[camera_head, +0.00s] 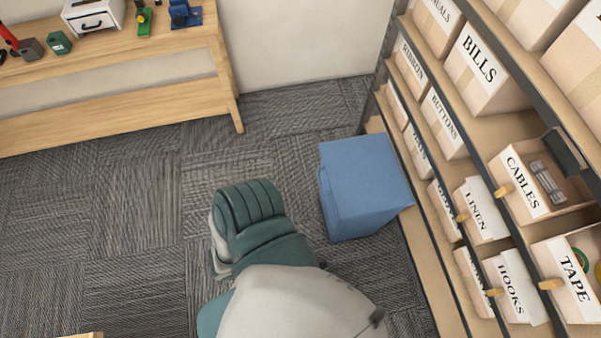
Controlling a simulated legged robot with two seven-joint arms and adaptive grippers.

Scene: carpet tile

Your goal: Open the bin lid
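A blue bin (338,215) stands on the carpet to the right of the picture's middle, close against the shelf unit. Its flat blue lid (365,163) is down and covers the top, so the inside is hidden. A small lip shows along the bin's left side. Neither of my grippers can be made out in this view. A green and white part of my own body fills the bottom middle, left of and below the bin, with carpet showing between its far end and the bin.
A shelf unit (462,130) with labelled boxes and drawers runs down the right side. A wooden bench (110,62) at the top left holds a white box (92,16) and several small tools. Grey carpet (120,220) is clear on the left and behind the bin.

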